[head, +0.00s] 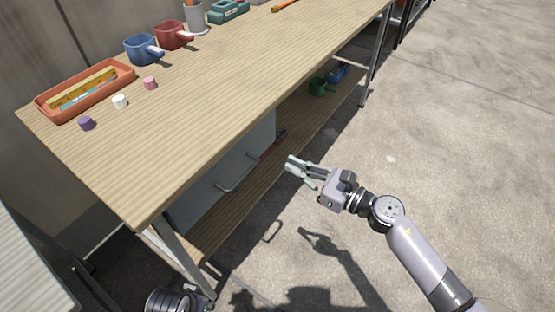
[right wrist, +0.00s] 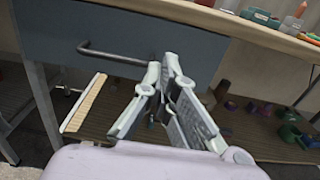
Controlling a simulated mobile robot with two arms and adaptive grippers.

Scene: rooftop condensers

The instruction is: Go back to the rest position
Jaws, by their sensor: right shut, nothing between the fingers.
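My right gripper (head: 294,167) is shut and empty in the head view, held in the air in front of the workbench (head: 225,95) and below its top. In the right wrist view the right gripper (right wrist: 170,62) points at the blue-grey drawer front (right wrist: 120,38) with its bar handle (right wrist: 112,54). The fingers overlap the drawer front in that picture; I cannot tell the exact gap. In the head view the drawer handle (head: 238,173) is left of the gripper.
A lower shelf (head: 215,222) carries several items, including a green one (head: 317,87). Open concrete floor (head: 470,130) lies right.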

